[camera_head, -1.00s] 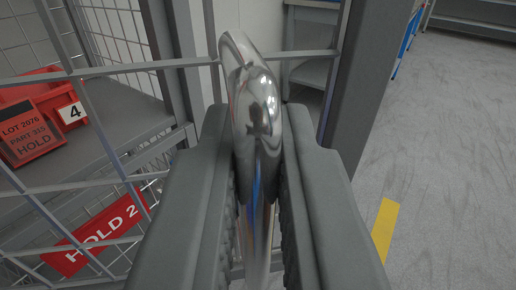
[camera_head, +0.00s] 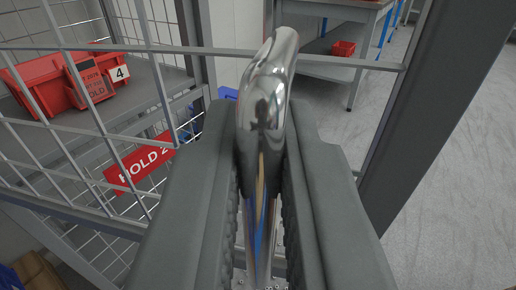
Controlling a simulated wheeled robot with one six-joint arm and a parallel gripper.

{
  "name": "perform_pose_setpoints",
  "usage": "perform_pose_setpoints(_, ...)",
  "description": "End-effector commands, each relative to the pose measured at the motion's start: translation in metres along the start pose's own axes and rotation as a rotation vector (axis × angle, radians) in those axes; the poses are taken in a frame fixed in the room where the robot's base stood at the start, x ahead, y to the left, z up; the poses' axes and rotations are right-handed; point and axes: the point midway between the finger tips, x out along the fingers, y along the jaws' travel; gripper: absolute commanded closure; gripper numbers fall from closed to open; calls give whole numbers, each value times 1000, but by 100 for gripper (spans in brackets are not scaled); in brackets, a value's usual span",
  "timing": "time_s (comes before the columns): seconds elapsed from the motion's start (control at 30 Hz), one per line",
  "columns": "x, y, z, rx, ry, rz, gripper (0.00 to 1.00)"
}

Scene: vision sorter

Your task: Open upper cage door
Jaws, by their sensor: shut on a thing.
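My gripper (camera_head: 262,165) is shut on a shiny chrome door handle (camera_head: 265,105), which stands up between its two grey fingers. The handle's lower part is partly hidden between the fingers. The cage door (camera_head: 90,130) is a grey wire mesh that spreads across the left and middle of the view. Its bars run in front of a shelf. I cannot tell the door's hinge side.
Behind the mesh, a red bin (camera_head: 55,85) with a tag numbered 4 sits on a grey shelf (camera_head: 130,95). A red HOLD 2 sign (camera_head: 140,163) is below it. A grey post (camera_head: 425,100) stands at right. A workbench (camera_head: 340,25) is behind. Open floor (camera_head: 450,190) lies right.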

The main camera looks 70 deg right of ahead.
Motion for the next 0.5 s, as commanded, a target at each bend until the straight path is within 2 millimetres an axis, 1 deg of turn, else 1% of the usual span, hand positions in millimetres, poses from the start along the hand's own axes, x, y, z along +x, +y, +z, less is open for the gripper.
perform_pose_setpoints(0.33, 0, -2, -2, 4, 2, -2, 100)
perform_pose_setpoints(0.37, 0, -2, -2, 4, 2, -2, 83)
perform_pose_setpoints(0.4, 0, -2, -2, 4, 2, -2, 76)
perform_pose_setpoints(0.5, 0, -1, -2, 3, 1, -2, 76)
